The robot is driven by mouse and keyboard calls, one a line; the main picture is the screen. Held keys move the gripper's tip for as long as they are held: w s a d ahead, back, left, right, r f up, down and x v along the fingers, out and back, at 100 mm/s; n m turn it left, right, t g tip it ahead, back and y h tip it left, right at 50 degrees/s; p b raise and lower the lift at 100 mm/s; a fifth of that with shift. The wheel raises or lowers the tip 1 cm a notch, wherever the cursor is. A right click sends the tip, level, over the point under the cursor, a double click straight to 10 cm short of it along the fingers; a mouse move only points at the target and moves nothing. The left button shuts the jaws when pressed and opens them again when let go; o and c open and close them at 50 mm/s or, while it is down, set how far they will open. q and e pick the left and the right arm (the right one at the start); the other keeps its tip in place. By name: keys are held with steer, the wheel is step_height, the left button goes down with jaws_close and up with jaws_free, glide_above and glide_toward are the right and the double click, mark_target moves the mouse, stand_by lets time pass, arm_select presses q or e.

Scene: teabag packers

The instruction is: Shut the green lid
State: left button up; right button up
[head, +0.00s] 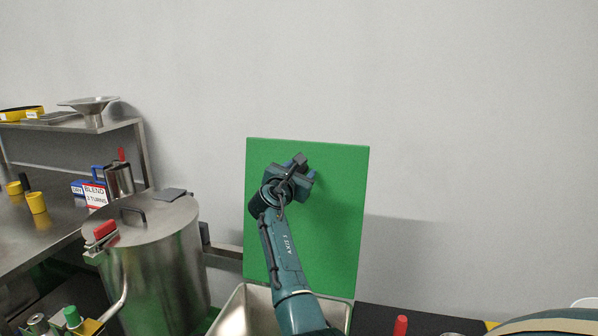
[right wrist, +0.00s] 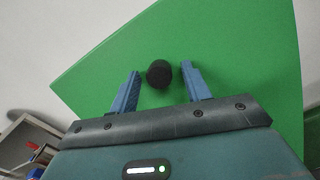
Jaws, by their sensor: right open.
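The green lid (head: 335,230) stands upright in the middle of the head view, its flat face toward me. It rises at the back of a steel bin (head: 239,308), so the lid is open. My right gripper (head: 303,166) is in front of the lid's upper part. In the right wrist view the lid (right wrist: 225,45) fills most of the picture. A round black knob (right wrist: 159,74) shows between the two blue open fingers, with gaps on both sides. Whether the fingers touch the lid I cannot tell. My left gripper is not in view.
A big steel drum (head: 160,265) with a handled lid and a red-tipped part stands left of the bin. A steel table (head: 50,225) with yellow cups and a shelf is farther left. A plain wall is behind. A red-topped object (head: 400,325) is at the bottom right.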

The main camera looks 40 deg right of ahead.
steer(key=shift+c, duration=0.2)
jaws_close()
stand_by(0.4)
